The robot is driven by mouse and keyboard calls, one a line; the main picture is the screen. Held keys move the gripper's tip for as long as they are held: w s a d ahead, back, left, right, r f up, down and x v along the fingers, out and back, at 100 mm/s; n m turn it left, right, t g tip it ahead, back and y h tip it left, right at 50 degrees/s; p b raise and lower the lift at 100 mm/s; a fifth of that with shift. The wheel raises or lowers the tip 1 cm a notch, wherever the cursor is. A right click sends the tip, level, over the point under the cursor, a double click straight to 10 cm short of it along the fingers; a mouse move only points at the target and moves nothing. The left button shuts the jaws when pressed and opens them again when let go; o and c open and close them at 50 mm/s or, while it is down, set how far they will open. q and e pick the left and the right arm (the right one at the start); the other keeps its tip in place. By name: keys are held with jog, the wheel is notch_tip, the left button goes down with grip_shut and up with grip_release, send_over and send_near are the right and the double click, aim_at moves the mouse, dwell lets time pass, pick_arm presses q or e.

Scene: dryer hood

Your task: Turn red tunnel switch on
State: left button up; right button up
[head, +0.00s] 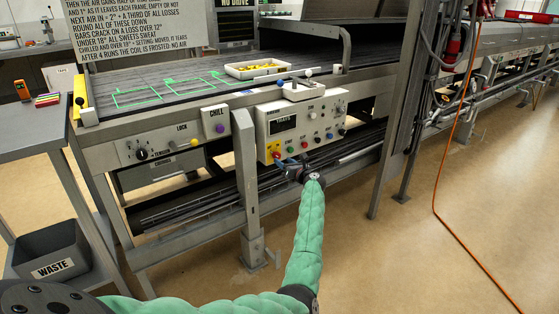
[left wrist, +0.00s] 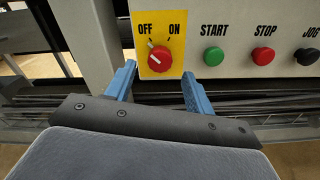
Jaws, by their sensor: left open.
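The red tunnel switch (left wrist: 158,59) is a round red knob on a yellow plate marked OFF and ON, in the left wrist view. The white mark on the knob points up and left, toward OFF. In the head view the yellow plate (head: 273,147) is at the lower left of the white control box (head: 303,122). My left gripper (left wrist: 158,70) is open and empty, with one blue finger below each side of the knob. In the head view my left gripper (head: 284,161) is just at the plate and partly hides the knob. My right gripper is not in view.
A green START button (left wrist: 213,56), a red STOP button (left wrist: 263,56) and a black JOG button (left wrist: 307,56) sit right of the switch. A grey post (head: 246,185) stands left of the control box. Dark rails run below it.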

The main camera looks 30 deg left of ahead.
aim_at(278, 157)
pick_arm(q)
jog(key=shift+x, duration=2.3)
jog(key=shift+w, duration=0.1)
jog(key=c, duration=1)
jog(key=shift+o, duration=0.2)
